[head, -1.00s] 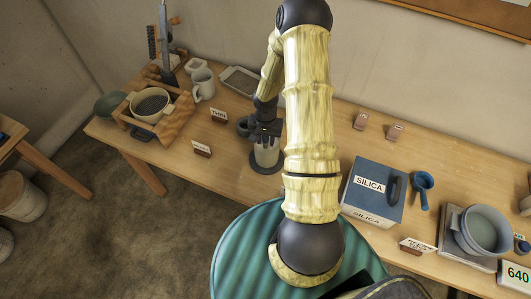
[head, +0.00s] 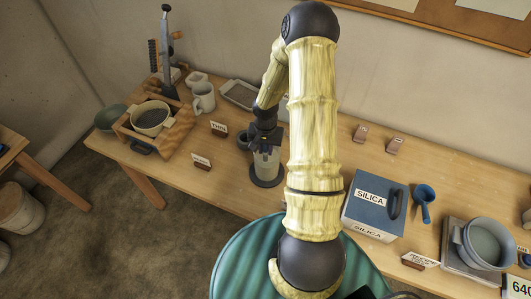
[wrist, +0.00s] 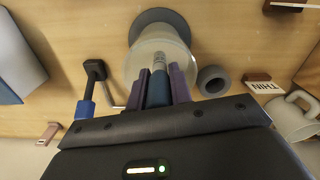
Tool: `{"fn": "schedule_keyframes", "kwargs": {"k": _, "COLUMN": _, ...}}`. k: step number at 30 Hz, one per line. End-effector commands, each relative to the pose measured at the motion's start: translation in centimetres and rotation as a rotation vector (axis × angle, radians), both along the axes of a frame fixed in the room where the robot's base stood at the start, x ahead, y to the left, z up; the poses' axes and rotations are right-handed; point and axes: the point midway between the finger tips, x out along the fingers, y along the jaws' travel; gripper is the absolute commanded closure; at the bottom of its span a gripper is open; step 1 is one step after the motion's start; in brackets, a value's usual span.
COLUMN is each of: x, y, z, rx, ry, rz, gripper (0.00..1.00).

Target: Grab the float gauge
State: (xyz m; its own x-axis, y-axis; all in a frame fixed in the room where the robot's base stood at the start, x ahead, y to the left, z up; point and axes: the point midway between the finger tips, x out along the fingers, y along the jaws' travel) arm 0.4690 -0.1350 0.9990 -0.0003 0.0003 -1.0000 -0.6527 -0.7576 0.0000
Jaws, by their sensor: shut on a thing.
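Beyond the fingers is a clear, pale cylinder (wrist: 146,45) on a dark round base (wrist: 150,15). The stem's marked part shows at the cylinder's mouth. In the head view my gripper (head: 265,145) is right above the upright cylinder (head: 267,166), and the gauge is mostly hidden. How deep the gauge sits inside cannot be told.
Close by are a grey ring (wrist: 213,80), a blue-handled tool (wrist: 88,105), a THIN sign (head: 219,129) and a mug (head: 204,97). A blue SILICA box (head: 366,218) stands right of my arm. A wooden carrier (head: 178,128) is at left.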

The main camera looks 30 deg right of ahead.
Motion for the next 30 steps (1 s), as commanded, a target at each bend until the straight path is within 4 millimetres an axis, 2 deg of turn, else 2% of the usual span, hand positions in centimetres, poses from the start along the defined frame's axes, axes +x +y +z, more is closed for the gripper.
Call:
{"fn": "schedule_keyframes", "kwargs": {"k": 12, "x": 0.1, "y": -0.1, "z": 10.0, "rx": -0.003, "ry": -0.007, "rz": -0.002, "gripper": 1.00}}
{"fn": "schedule_keyframes", "kwargs": {"k": 18, "x": 0.1, "y": -0.1, "z": 14.0, "rx": -0.003, "ry": -0.003, "rz": -0.002, "gripper": 1.00}}
{"fn": "schedule_keyframes", "kwargs": {"k": 24, "x": 0.0, "y": 0.0, "z": 15.6, "rx": -0.001, "ry": -0.001, "rz": 0.000, "gripper": 1.00}}
{"fn": "schedule_keyframes", "kwargs": {"k": 30, "x": 0.0, "y": 0.0, "z": 15.7, "rx": 0.000, "ry": 0.000, "rz": 0.000, "gripper": 1.00}}
